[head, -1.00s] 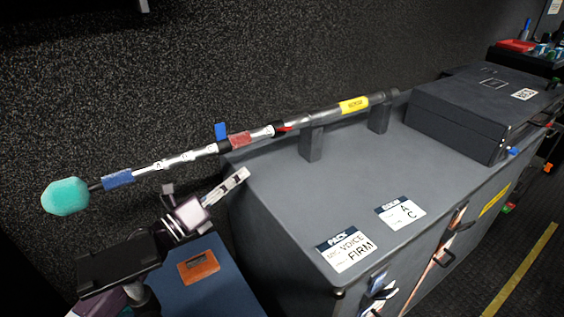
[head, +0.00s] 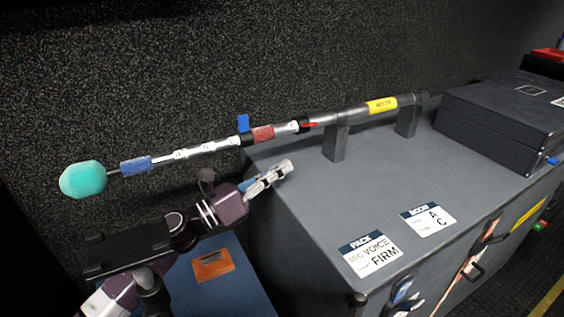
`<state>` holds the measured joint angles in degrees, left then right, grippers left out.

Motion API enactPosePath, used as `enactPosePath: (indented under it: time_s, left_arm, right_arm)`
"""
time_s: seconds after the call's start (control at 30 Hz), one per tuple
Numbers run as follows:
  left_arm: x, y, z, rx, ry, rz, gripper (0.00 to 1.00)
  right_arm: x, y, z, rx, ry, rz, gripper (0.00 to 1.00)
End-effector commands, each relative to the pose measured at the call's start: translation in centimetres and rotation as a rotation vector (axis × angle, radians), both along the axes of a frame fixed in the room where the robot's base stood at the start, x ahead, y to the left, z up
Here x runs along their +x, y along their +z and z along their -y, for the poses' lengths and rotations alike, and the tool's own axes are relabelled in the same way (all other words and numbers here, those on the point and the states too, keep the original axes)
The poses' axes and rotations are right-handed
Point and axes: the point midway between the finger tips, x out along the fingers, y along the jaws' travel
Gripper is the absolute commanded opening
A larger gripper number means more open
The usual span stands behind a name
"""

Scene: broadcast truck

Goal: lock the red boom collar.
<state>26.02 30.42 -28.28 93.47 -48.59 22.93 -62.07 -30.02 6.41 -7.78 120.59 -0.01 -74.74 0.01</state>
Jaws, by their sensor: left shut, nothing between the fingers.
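A boom pole lies across two grey uprights (head: 337,143) on the cabinet, its teal foam-covered end (head: 83,180) reaching out to the left. The red boom collar is a black ring on the pole with a small red lever (head: 309,124), which seems to lie along the pole. Another black collar further left has a blue lever (head: 243,123) standing up, with a red textured band (head: 263,133) beside it. My left gripper (head: 287,167) is shut and empty, below and slightly left of the red collar, apart from the pole. My right gripper is out of view.
The grey cabinet top (head: 385,190) is mostly clear in front of the uprights, with labels (head: 372,253) near its front edge. A dark case (head: 505,125) stands at right. A dark textured wall is close behind the pole.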

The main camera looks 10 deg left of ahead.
Motion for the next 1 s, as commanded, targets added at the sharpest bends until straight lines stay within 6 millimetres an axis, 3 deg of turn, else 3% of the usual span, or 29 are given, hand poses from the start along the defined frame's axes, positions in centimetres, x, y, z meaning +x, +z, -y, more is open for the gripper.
enactPosePath:
  time_s: [0.33,0.6,1.0]
  left_arm:
    - [4.7,1.9,5.7,-0.003,-0.002,0.002,0.00]
    - [5.9,4.9,4.8,0.000,-0.001,0.001,0.00]
    - [6.1,5.3,4.7,-0.001,0.000,-0.001,0.00]
  right_arm:
    - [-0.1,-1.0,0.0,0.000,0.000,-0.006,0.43]
    - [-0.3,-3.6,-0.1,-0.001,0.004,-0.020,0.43]
    - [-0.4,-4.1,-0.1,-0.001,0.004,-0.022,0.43]
